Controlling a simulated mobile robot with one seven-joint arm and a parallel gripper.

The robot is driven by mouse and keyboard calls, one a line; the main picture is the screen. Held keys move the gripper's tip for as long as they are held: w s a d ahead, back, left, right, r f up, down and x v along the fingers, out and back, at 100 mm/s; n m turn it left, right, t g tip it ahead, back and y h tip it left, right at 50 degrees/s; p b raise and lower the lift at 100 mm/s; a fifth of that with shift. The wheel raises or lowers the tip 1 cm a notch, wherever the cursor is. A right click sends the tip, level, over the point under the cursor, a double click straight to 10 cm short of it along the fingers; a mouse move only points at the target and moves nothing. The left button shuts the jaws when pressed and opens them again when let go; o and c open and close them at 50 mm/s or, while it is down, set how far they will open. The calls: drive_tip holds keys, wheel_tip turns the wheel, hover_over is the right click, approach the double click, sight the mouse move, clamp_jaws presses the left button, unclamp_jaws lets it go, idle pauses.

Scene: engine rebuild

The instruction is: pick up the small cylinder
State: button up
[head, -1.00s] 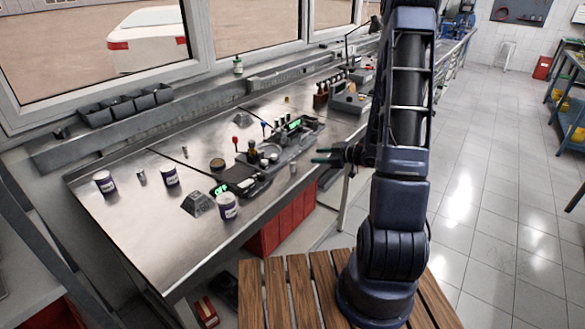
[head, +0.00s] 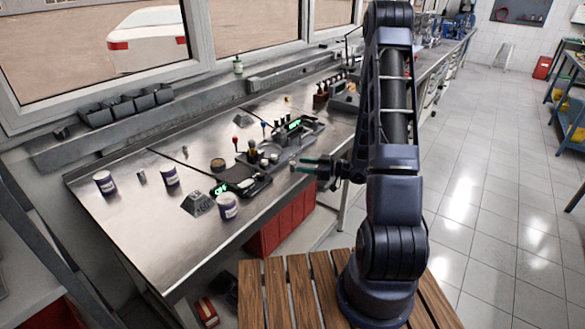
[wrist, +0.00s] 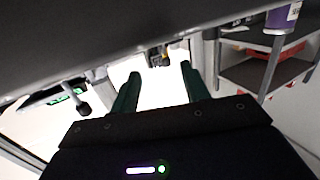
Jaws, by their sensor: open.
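A small grey metal cylinder (head: 292,164) stands near the bench's front edge in the head view, right at my fingertips and partly hidden by them. Similar small cylinders stand at the left, one between two purple-and-white cans (head: 142,177) and one farther back (head: 185,150). My gripper (head: 300,166) is open, with its green fingers pointing left over the bench edge. In the wrist view the open fingers (wrist: 160,85) show apart with no clear object held between them. I cannot make out the cylinder in that view.
The steel bench (head: 130,235) carries a purple-and-white can (head: 228,207), a grey block (head: 198,203) and a scale with a green display (head: 243,182) left of my gripper. Red drawers (head: 285,222) are below. The bench's front left is clear.

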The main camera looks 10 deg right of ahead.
sight(293, 162)
drive_tip(key=shift+w+x, duration=0.15)
drive_tip(key=shift+x, duration=1.15)
drive_tip(key=shift+w+x, duration=0.15)
drive_tip(key=shift+x, duration=1.1)
drive_tip(key=shift+d+f, duration=0.1)
drive_tip(key=shift+f, duration=0.05)
clamp_jaws()
